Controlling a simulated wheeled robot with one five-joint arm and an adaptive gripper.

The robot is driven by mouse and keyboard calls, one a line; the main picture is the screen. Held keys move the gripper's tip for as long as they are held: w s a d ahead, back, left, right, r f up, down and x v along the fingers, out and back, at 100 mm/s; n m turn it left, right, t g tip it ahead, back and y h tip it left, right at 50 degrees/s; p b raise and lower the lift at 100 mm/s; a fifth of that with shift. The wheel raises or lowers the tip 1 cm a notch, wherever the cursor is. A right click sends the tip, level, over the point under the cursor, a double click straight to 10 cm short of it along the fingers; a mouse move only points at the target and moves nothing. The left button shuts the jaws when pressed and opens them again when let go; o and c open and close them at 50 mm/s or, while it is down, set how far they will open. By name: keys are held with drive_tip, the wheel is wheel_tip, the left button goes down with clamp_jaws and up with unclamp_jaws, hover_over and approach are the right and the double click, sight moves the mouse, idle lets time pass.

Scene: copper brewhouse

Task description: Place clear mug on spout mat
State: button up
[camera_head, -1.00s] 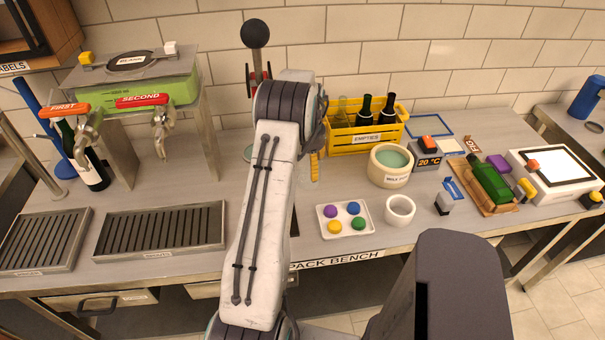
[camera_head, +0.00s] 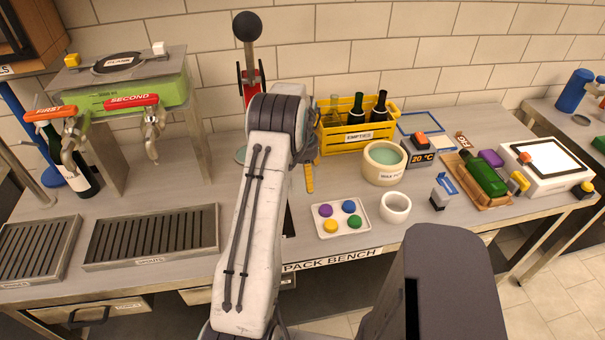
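I cannot make out a clear mug in this view; my white arm covers part of the bench. Two dark slatted mats stand at the front left of the bench, a wide one (camera_head: 150,264) below the SECOND tap (camera_head: 152,130) and another (camera_head: 30,280) at the far left. Their small labels are too small to read, so I cannot tell which is the spout mat. Both mats look empty. My gripper is hidden behind my raised arm.
A yellow crate with bottles (camera_head: 335,145), a cream pot (camera_head: 383,177), a white cup (camera_head: 396,221) and a tray with coloured knobs (camera_head: 326,236) stand right of my arm. A green bottle (camera_head: 484,176) lies further right. The bench between the wide mat and my arm looks clear.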

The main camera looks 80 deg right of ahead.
drive_tip(key=shift+o, duration=0.6)
drive_tip(key=shift+r, duration=0.2)
wheel_tip(320, 180, up, 11)
drive_tip(key=b, duration=0.1)
drive_tip(key=shift+s+a+r+b, duration=0.15)
drive_tip(key=shift+a+b, duration=0.25)
drive_tip(key=shift+a, duration=0.05)
